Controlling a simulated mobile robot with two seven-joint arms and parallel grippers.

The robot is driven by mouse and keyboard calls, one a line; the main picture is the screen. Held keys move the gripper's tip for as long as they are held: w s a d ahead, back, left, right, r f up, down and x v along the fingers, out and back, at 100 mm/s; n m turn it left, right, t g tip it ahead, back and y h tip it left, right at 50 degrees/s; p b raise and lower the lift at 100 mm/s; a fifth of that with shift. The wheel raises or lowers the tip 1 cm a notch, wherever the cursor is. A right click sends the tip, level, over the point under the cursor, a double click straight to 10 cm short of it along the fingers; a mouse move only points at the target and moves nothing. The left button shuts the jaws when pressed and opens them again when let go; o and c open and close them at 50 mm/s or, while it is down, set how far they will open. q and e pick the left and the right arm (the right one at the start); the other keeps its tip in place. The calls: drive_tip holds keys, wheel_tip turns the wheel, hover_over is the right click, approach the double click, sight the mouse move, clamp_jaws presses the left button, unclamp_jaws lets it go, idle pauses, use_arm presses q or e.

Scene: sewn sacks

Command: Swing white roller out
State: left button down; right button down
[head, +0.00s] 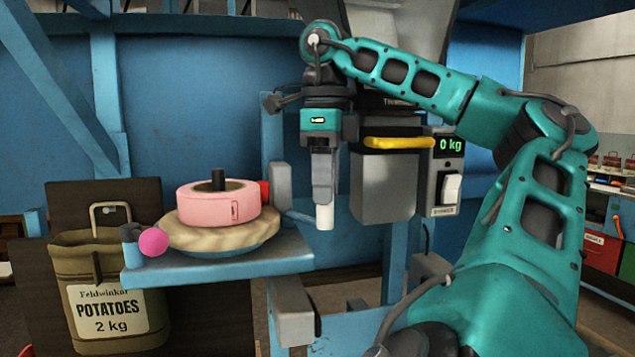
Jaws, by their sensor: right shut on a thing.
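The white roller (325,216) is a short upright cylinder at the right end of the blue shelf. My right gripper (323,197) points straight down above it, with its fingers shut on the roller's top. The fingers hide the roller's upper part. A blue arm or bracket (299,217) reaches toward the roller from the left. My left gripper does not show.
A pink roll (211,203) sits on a round tan disc (220,233) on the blue shelf (200,273). A pink ball (153,242) is at the shelf's left corner. A potato sack (106,290) hangs below left. A grey box with a yellow handle (399,143) stands close right of my gripper.

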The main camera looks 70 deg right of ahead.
idle(0.3)
drive_tip(key=c, duration=0.9)
unclamp_jaws()
drive_tip(key=shift+a, duration=0.1)
